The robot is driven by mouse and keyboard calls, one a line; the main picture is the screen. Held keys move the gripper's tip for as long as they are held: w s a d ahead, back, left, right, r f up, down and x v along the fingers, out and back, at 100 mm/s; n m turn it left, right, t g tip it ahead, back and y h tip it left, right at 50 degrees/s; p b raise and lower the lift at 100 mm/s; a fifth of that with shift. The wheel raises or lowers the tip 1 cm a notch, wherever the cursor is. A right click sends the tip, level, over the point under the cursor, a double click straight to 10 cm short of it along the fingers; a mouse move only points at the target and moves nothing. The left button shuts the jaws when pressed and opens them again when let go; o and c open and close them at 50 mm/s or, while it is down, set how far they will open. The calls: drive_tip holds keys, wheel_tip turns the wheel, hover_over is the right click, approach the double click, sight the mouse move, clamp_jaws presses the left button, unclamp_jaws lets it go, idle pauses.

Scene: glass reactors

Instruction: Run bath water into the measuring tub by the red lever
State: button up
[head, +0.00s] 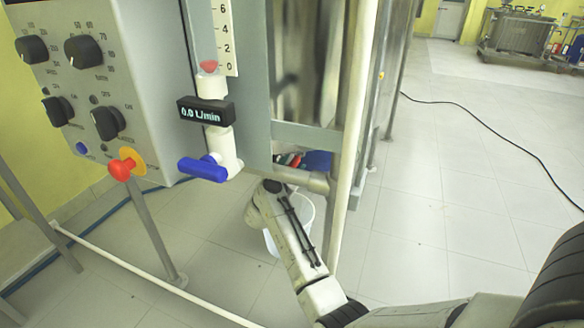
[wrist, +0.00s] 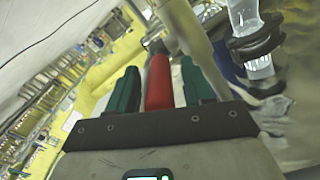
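The red lever (wrist: 158,82) lies lengthwise between the two green fingers of my gripper (wrist: 159,75) in the wrist view. Narrow gaps seem to show on both sides of it, and I see no clear contact. In the head view my gripper (head: 288,160) is small and partly hidden at the frame's lower bar, with a bit of red between its fingers. A white tub (head: 306,213) stands on the floor behind my forearm, which hides much of it. I cannot see any water in it.
A flow display (head: 204,112) reads 0.0 L/min, with a blue lever (head: 203,168) below. A control panel (head: 75,85) with black knobs and a red switch (head: 122,168) stands left. A pale upright post (head: 353,130) is close to my arm.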

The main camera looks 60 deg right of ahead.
clamp_jaws()
drive_tip(key=shift+f, duration=0.15)
idle(0.4)
